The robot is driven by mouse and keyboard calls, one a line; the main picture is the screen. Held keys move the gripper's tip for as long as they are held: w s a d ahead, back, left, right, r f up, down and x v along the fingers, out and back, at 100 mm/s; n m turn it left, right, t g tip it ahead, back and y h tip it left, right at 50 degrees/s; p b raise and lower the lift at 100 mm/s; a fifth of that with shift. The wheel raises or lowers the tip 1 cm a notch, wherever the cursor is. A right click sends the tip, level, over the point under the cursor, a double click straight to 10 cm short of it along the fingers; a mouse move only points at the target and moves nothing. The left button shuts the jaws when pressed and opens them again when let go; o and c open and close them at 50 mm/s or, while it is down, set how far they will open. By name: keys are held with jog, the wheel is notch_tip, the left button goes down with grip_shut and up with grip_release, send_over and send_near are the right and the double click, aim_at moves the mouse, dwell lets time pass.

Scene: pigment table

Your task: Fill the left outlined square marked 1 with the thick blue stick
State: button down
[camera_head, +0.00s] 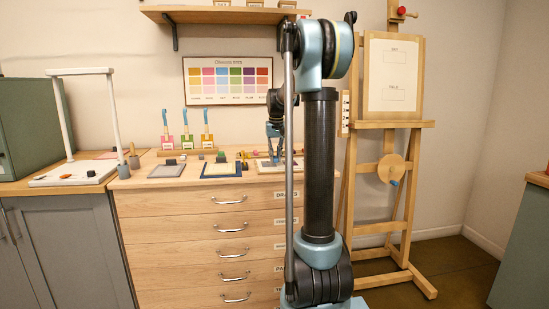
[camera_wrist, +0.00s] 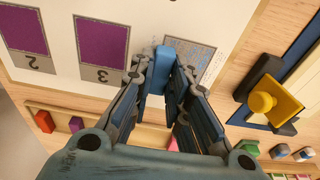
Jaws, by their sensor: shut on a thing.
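My gripper (camera_wrist: 162,80) is shut on the blue stick (camera_wrist: 161,57) in the wrist view, which looks at the sheet upside down. The stick's far end is over the white sheet (camera_wrist: 58,40), beside an outlined square (camera_wrist: 197,55) with fine blue marks inside it. My fingers hide part of this square and its number. Two other squares, marked 2 (camera_wrist: 102,42) and 3 (camera_wrist: 22,29), are solid purple. I cannot tell whether the stick touches the paper. In the head view my gripper (camera_head: 274,143) is low over the table's right part, partly behind my arm.
A wooden rack (camera_wrist: 95,127) with coloured sticks lies beside the sheet. Dark-bordered sheet (camera_head: 221,170), grey pad (camera_head: 167,171) and upright brushes (camera_head: 186,139) occupy the table's left and middle.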

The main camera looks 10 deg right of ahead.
aim_at(263, 165)
jog(key=shift+f, duration=0.8)
jog(key=shift+a, duration=0.1)
jog(key=shift+a+r, duration=0.1)
jog(key=shift+a, duration=1.25)
jog(key=shift+a, duration=0.1)
jog(key=shift+a, duration=1.25)
jog(key=shift+d, duration=0.15)
jog(key=shift+d, duration=2.7)
jog(key=shift+a, duration=0.15)
